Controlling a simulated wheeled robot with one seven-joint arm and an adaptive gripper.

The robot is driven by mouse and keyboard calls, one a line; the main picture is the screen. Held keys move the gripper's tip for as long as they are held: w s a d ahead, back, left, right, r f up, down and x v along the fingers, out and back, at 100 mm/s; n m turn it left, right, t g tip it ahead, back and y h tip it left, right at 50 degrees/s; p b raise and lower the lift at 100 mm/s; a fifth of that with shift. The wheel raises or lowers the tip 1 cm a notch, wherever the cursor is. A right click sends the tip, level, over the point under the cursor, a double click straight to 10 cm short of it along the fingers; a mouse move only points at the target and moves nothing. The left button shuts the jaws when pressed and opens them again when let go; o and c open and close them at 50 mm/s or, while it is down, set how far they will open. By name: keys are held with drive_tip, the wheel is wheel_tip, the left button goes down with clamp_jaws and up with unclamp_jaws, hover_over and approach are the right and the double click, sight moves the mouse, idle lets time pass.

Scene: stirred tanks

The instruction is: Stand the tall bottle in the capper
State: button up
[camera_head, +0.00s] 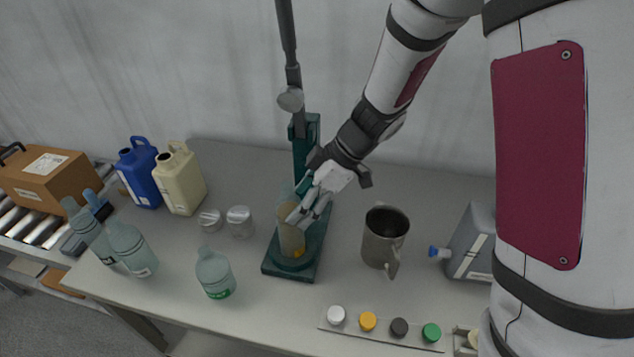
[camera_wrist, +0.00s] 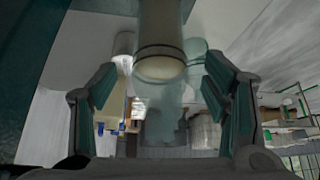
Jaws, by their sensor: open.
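The capper (camera_head: 306,146) is a dark teal stand with a column and a flat base, near the middle of the table. A tall clear bottle with amber contents (camera_head: 291,240) stands upright on the capper's base, in front of the column. Its upper part is partly hidden by my gripper. My gripper (camera_head: 304,214) is open, with its fingers at the bottle's upper part; I cannot tell whether they touch it. In the wrist view, my open fingers (camera_wrist: 160,90) are apart, with a clear, dark-banded cylinder (camera_wrist: 160,45), seemingly the bottle, ahead between them.
Clear bottles stand at the left (camera_head: 130,250) and front (camera_head: 214,274). Blue (camera_head: 140,172) and cream (camera_head: 180,180) jugs and glass jars (camera_head: 240,221) stand behind. A metal jug (camera_head: 383,240) is right of the capper; a grey canister (camera_head: 470,243) lies farther right. Several caps (camera_head: 399,328) line the front edge.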

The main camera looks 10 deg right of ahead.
drive_tip(key=s+d+r+m+h, duration=0.1)
drive_tip(key=s+d+r+m, duration=0.15)
drive_tip(key=r, duration=0.25)
drive_tip(key=s+d+r+m+t, duration=0.1)
drive_tip(key=s+d+r+m, duration=0.15)
drive_tip(key=r, duration=0.25)
drive_tip(key=s+d+r+m+h, duration=0.1)
drive_tip(key=s+d+r, duration=0.1)
drive_tip(key=s+r, duration=0.25)
drive_tip(key=s+d+r+m+t+h, duration=0.3)
drive_tip(key=s+d+r+m, duration=0.3)
drive_tip(key=s+d+m, duration=0.2)
drive_tip(key=shift+s+m+t+h+b, duration=0.3)
drive_tip(key=shift+s+m+h+b, duration=0.1)
drive_tip(key=shift+s+m+h, duration=0.55)
